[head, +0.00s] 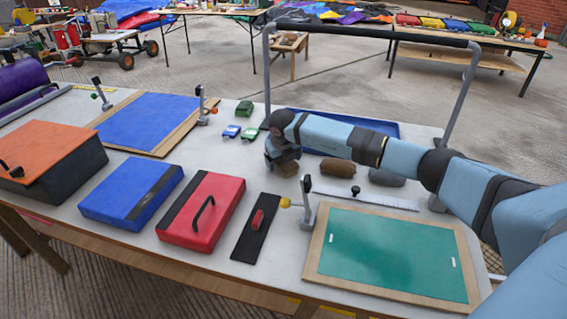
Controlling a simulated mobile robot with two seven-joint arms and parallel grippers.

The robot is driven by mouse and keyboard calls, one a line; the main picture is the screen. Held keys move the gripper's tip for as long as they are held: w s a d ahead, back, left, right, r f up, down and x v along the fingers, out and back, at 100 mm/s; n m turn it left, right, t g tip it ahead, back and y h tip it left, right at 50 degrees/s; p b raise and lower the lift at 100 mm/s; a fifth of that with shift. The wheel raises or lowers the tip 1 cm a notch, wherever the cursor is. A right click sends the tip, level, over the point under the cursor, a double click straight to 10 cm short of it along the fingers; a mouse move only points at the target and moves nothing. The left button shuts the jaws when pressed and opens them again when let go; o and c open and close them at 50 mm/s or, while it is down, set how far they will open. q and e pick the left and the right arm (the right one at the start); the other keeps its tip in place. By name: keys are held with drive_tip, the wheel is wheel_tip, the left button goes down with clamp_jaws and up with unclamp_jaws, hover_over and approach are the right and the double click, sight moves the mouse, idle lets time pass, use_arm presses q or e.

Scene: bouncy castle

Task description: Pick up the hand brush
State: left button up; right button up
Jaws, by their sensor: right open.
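My right arm reaches in from the right, and its open gripper (286,161) points down at the table's middle. A small brown block (288,170) shows right at the fingertips; it may be the hand brush, but the gripper covers much of it. I cannot tell whether the fingers touch it or stand around it. A brown rounded oblong (338,168) and a grey-brown one (387,177) lie to the right, just below my forearm. My left gripper is not in view.
The grey table (225,160) also bears a blue tray (385,128) under a grey metal hoop (268,75), a ruler (375,200), a green framed board (390,254), a black float with red grip (255,228), a red case (202,210) and small clips (231,131).

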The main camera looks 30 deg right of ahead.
drive_tip(key=shift+f, duration=0.15)
drive_tip(key=c, duration=1.2)
drive_tip(key=shift+r, duration=0.65)
drive_tip(key=shift+c, duration=0.9)
wheel_tip(320, 180, up, 19)
drive_tip(key=p, duration=0.2)
drive_tip(key=o, duration=0.4)
